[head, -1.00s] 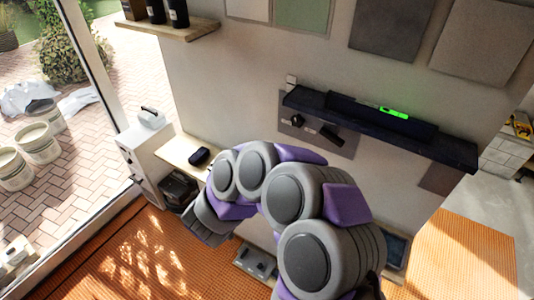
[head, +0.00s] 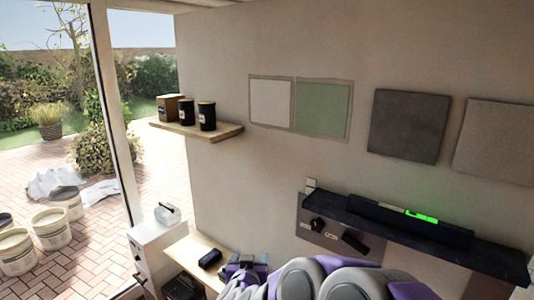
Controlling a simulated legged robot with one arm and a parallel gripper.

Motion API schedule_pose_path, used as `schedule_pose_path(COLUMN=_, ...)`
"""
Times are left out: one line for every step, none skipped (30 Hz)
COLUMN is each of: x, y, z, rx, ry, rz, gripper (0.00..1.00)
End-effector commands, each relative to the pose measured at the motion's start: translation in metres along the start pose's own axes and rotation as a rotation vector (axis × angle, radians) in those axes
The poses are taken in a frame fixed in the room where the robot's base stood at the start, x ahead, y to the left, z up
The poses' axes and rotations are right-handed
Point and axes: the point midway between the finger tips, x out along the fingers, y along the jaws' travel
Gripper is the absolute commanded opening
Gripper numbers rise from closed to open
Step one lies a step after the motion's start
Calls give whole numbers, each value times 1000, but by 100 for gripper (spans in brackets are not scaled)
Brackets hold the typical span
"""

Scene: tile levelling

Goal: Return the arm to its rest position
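My arm, grey with purple parts, shows at the bottom centre and lower right of the head view. What looks like my gripper (head: 245,265) is at its left end, just right of the small wooden shelf. Its fingers are too small and partly hidden, so I cannot tell whether it is open or shut. No held thing is visible. A dark ledge (head: 490,251) on the wall bears a long dark bar (head: 395,220) with a bright green lit part (head: 422,217).
A small wooden shelf (head: 186,254) holds a dark object (head: 210,258). A white cabinet (head: 157,243) stands left of it. An upper shelf (head: 222,135) holds dark jars (head: 207,115). Tile panels (head: 407,126) hang on the wall. Buckets (head: 51,229) stand outside.

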Motion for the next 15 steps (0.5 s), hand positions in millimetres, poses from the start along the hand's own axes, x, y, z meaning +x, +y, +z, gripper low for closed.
schedule_pose_path(x=-3, y=-4, z=2, rx=24, ry=-17, rz=-60, gripper=72)
schedule_pose_path(x=-6, y=-10, z=4, rx=34, ry=-36, rz=-103, gripper=72)
schedule_pose_path(x=-11, y=-15, z=7, rx=44, ry=-64, rz=-154, gripper=72)
schedule_pose_path(x=-16, y=-18, z=9, rx=49, ry=-82, rz=-191, gripper=72)
schedule_pose_path(x=-21, y=-21, z=11, rx=54, ry=-103, rz=-226, gripper=72)
schedule_pose_path(x=-29, y=-24, z=16, rx=58, ry=-136, rz=-271, gripper=72)
schedule_pose_path(x=-35, y=-26, z=21, rx=56, ry=-162, rz=-303, gripper=72)
schedule_pose_path(x=-41, y=-27, z=26, rx=56, ry=-187, rz=-330, gripper=72)
schedule_pose_path(x=-50, y=-27, z=32, rx=52, ry=-223, rz=-366, gripper=72)
schedule_pose_path(x=-57, y=-27, z=38, rx=47, ry=-254, rz=-391, gripper=72)
schedule_pose_path(x=-64, y=-26, z=45, rx=43, ry=-287, rz=-412, gripper=72)
schedule_pose_path(x=-74, y=-23, z=55, rx=32, ry=-330, rz=-435, gripper=72)
schedule_pose_path(x=-82, y=-20, z=62, rx=25, ry=-362, rz=-450, gripper=72)
schedule_pose_path(x=-90, y=-17, z=70, rx=19, ry=-400, rz=-464, gripper=72)
schedule_pose_path(x=-101, y=-11, z=82, rx=6, ry=-450, rz=-477, gripper=72)
